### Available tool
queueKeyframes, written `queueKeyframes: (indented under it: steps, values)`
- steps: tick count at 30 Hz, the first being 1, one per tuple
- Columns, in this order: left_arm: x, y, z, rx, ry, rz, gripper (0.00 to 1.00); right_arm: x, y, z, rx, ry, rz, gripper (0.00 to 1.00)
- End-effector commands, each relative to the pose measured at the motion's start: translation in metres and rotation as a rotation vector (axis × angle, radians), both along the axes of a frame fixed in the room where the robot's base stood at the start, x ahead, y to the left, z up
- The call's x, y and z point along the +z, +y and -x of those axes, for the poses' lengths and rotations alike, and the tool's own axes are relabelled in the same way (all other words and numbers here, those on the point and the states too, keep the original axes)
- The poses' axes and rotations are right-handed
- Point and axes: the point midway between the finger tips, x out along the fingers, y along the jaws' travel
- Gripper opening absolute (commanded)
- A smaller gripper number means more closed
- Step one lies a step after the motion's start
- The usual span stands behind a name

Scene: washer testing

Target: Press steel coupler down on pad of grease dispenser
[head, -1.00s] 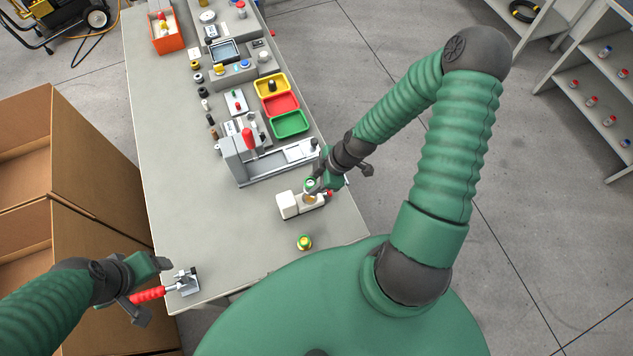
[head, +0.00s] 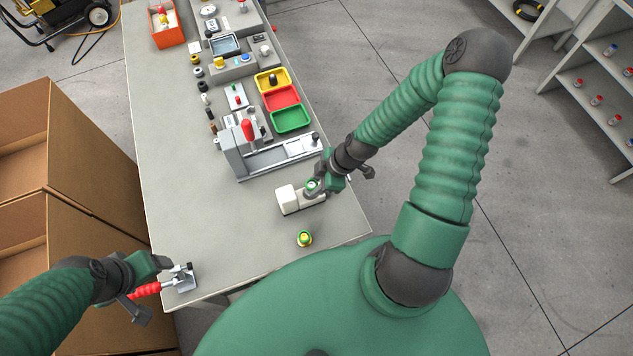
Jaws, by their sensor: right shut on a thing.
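The grease dispenser (head: 287,199) is a small white block on a pale base near the table's right edge. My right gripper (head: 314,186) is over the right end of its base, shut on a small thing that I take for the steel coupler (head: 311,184). Its top shows as a pale ring with green. The pad is hidden under the gripper and coupler, so I cannot tell whether they touch. My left gripper (head: 146,289) is open, its fingers apart on either side of the red handle of a small metal toggle clamp (head: 181,280) at the table's front-left corner.
A green and yellow round part (head: 304,239) stands in front of the dispenser. A grey fixture with a red knob (head: 247,130) and rail stands behind it. Yellow, red and green trays (head: 290,119) lie farther back. The table's left half (head: 185,190) is clear.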

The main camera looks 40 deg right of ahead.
Motion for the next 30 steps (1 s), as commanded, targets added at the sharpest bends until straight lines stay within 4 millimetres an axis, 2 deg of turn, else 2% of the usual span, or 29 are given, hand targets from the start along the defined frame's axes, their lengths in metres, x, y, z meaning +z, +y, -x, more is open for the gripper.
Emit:
queueKeyframes:
  steps: [14, 30]
  values:
    - [0.001, 0.0, 0.0, 0.0, 0.0, 0.0, 0.73, 0.0, -0.001, -0.002, 0.0, 0.0, 0.0, 0.0]
    - [-0.008, 0.0, 0.0, 0.0, 0.0, 0.0, 0.73, -0.013, -0.001, -0.002, 0.001, 0.0, 0.0, 0.0]
